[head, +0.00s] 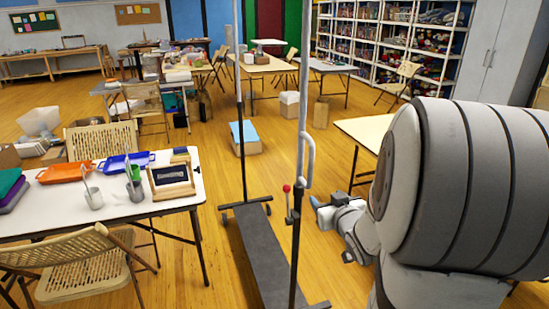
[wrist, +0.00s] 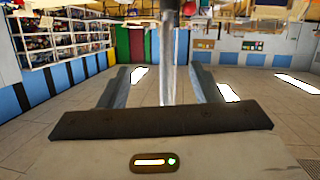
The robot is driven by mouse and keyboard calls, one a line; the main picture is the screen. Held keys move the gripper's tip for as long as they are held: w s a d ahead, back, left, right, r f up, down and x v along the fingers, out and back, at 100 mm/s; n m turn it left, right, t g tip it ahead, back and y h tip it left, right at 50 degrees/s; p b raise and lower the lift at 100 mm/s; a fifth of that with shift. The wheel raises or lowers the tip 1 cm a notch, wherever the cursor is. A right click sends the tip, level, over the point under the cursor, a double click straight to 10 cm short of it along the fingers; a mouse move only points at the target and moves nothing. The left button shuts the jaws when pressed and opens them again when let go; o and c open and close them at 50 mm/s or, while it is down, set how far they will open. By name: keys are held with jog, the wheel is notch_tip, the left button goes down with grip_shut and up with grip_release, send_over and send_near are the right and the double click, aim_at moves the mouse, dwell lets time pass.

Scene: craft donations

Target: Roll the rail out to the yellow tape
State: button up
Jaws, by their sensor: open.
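The rail (head: 265,250) is a tall wheeled frame with two upright posts and a dark base shelf, standing on the wood floor in the head view. Its near post carries a pale loop handle (head: 311,160) and a lever with a red knob (head: 286,188). My gripper (head: 325,212) is low and just right of the near post. In the wrist view, which looks upside down, its two fingers (wrist: 162,75) are apart. A grey upright bar (wrist: 168,50) shows between them, with gaps on both sides. I see no yellow tape in either view.
A white table (head: 120,207) with trays, cups and a framed item stands left of the rail, with folding chairs around it. A box with a blue top (head: 246,138) lies beyond the rail. Another table (head: 368,130) is at right. Floor is open between them.

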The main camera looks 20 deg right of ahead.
aim_at(312, 169)
jog(key=w+t, duration=0.1)
jog(key=w, duration=0.3)
jog(key=w+r+t+y+p, duration=0.1)
jog(key=w, duration=0.3)
jog(key=w+t+y+p, duration=0.1)
jog(key=w, duration=0.3)
jog(key=shift+d+r+n, duration=0.3)
jog(key=shift+d+r, duration=0.05)
jog(key=shift+w+r, duration=0.15)
jog(key=shift+w, duration=0.4)
jog(key=shift+c, duration=0.4)
grip_shut()
